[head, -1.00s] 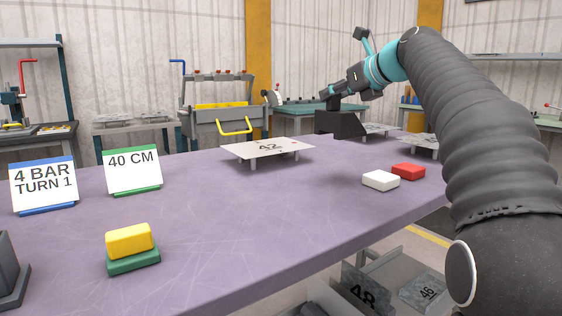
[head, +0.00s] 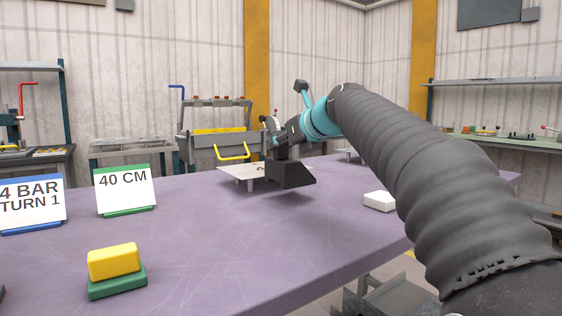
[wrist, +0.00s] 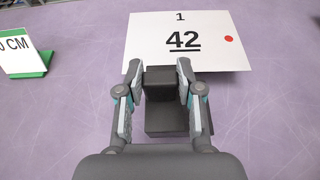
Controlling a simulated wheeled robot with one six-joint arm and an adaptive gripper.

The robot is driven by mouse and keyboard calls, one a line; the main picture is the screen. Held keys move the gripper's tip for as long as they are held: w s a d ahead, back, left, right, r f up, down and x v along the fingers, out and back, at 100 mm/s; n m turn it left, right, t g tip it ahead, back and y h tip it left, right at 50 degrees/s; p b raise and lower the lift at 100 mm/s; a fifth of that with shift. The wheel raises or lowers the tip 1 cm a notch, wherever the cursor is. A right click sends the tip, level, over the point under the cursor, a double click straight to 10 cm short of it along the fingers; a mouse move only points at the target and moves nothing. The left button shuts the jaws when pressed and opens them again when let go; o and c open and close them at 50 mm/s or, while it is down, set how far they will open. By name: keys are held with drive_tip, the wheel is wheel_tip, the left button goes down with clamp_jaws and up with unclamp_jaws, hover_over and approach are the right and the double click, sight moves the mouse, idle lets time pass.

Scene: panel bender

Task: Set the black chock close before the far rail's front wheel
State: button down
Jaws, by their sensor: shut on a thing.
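The black chock (head: 290,176) is a stepped, sloped block. My gripper (head: 282,150) is shut on its upright part, and the chock shows between the two fingers in the wrist view (wrist: 167,122). In the head view the chock overlaps the right part of the panel marked 42 (head: 236,171); in the wrist view it lies just below that panel's near edge (wrist: 200,62). The chock looks a little above the purple table; a gap beneath it is hard to judge. I cannot make out a far rail or its front wheel.
A 40 CM card (head: 125,190) and a 4 BAR card (head: 32,203) stand at the left. A yellow block on a green one (head: 118,281) sits at the front. A white block (head: 380,201) is near the right edge. The table's middle (head: 230,235) is clear.

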sight(283, 158)
drive_tip(key=shift+f+b, duration=0.65)
drive_tip(key=shift+f, duration=1.2)
drive_tip(key=shift+s+f, duration=0.1)
drive_tip(key=shift+f, duration=0.05)
drive_tip(key=c, duration=0.7)
unclamp_jaws()
drive_tip(key=shift+c, duration=0.2)
